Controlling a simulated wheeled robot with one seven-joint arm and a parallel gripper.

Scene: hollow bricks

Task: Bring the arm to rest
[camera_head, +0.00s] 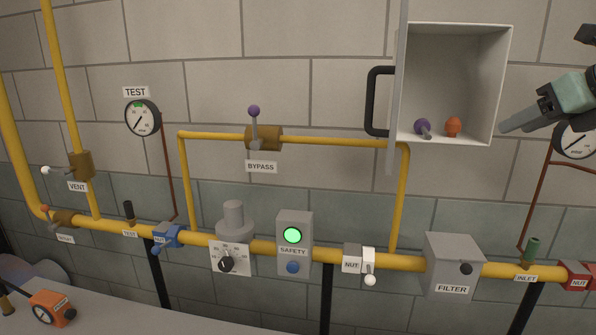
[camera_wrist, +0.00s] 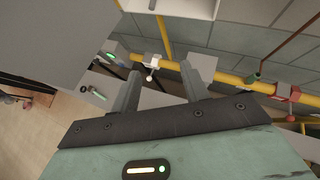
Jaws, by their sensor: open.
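My gripper (camera_head: 506,127) is at the right of the head view, in front of the wall and just right of the open white cabinet (camera_head: 507,75). In the wrist view my gripper (camera_wrist: 160,92) shows two fingers spread apart with nothing between them. The gripper is open and empty. It touches nothing that I can see. Most of my arm is outside the head view, past the right edge.
The cabinet holds a purple knob (camera_head: 422,126) and an orange knob (camera_head: 453,125); its door (camera_head: 397,90) stands open. Below run yellow pipes (camera_head: 405,195), the filter box (camera_head: 455,262) and the safety box (camera_head: 294,235). A gauge (camera_head: 575,140) is behind my gripper.

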